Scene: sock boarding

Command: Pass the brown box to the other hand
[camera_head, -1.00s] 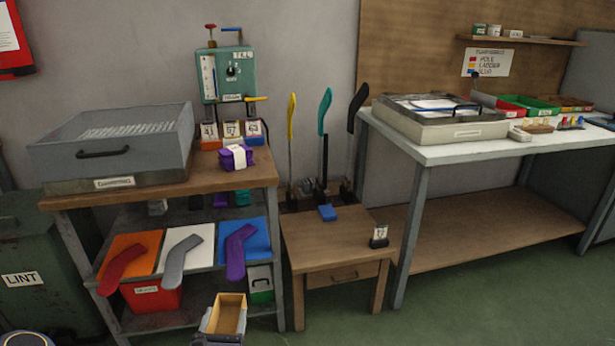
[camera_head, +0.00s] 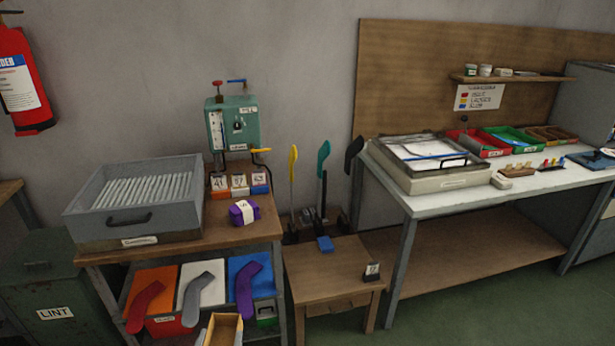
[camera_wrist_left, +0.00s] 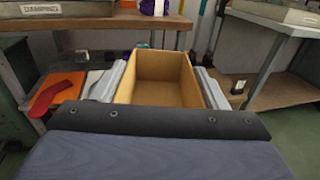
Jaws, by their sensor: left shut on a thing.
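The brown box (camera_head: 224,330) is an open, empty, tan box at the bottom edge of the head view, partly cut off by the frame. In the left wrist view the same box (camera_wrist_left: 165,78) stands between my two fingers, its open top towards the camera. My left gripper (camera_head: 222,335) is shut on it, with one grey finger against each side wall, as the left wrist view (camera_wrist_left: 160,85) also shows. The box is held in front of the shelf unit. My right gripper is in neither view.
A wooden-topped bench (camera_head: 232,232) with shelves below holds a grey drawer tray (camera_head: 135,222) and a purple bundle (camera_head: 243,212). A small low table (camera_head: 330,275) stands beside it. A white-topped bench (camera_head: 430,200) is at the right. Green floor (camera_head: 480,310) is open in front.

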